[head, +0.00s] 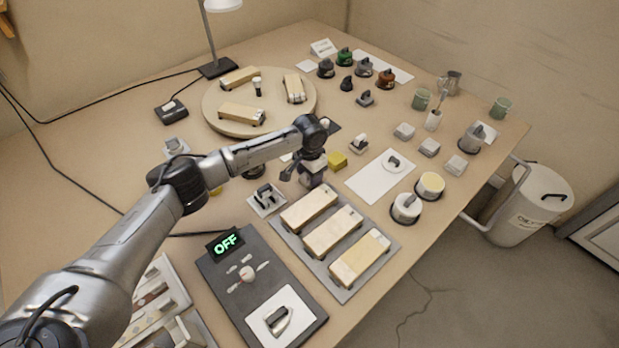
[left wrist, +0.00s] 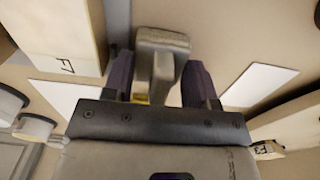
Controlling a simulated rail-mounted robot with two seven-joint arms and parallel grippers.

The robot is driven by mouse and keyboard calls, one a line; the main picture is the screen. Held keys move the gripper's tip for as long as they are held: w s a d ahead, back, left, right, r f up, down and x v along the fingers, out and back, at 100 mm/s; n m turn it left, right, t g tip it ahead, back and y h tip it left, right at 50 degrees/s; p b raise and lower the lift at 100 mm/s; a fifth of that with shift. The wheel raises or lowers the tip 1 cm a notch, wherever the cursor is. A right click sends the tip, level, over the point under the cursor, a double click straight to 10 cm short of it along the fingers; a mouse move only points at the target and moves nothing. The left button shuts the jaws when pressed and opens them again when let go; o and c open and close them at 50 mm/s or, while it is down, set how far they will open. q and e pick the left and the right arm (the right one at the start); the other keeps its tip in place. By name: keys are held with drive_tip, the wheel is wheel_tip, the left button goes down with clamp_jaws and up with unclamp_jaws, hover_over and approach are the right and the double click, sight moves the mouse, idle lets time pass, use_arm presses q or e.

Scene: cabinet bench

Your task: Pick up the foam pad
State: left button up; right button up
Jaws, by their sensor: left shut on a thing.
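My left gripper (head: 312,180) points down over the middle of the bench, just behind the tray of wooden blocks. In the left wrist view its two dark fingers (left wrist: 160,80) are shut on a pale grey block with a handle-like ridge (left wrist: 162,42). I cannot tell whether this block is the foam pad. In the head view the hand mostly hides it, and its contact with the bench is unclear. A small yellow block (head: 337,160) sits on the bench just right of the gripper. My right gripper is not in view.
A grey tray (head: 345,291) with wooden blocks lies in front of the gripper. A round turntable (head: 212,104) is behind. A white sheet (head: 366,184) and round pots (head: 407,208) are to the right.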

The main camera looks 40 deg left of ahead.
use_arm(q)
drive_tip(key=shift+c, duration=0.4)
drive_tip(key=shift+r, duration=0.1)
drive_tip(key=shift+r, duration=0.3)
drive_tip(key=r+p, duration=0.1)
drive_tip(key=r, duration=0.1)
drive_tip(key=d+r+p, duration=0.1)
drive_tip(key=r, duration=0.1)
drive_tip(key=shift+r+p, duration=0.1)
drive_tip(key=shift+p, duration=0.3)
drive_tip(key=d+r+p, duration=0.3)
drive_tip(key=d+r, duration=0.3)
drive_tip(key=d, duration=0.4)
drive_tip(key=shift+d, duration=0.35)
drive_tip(key=o, duration=0.4)
drive_tip(key=shift+c, duration=1.3)
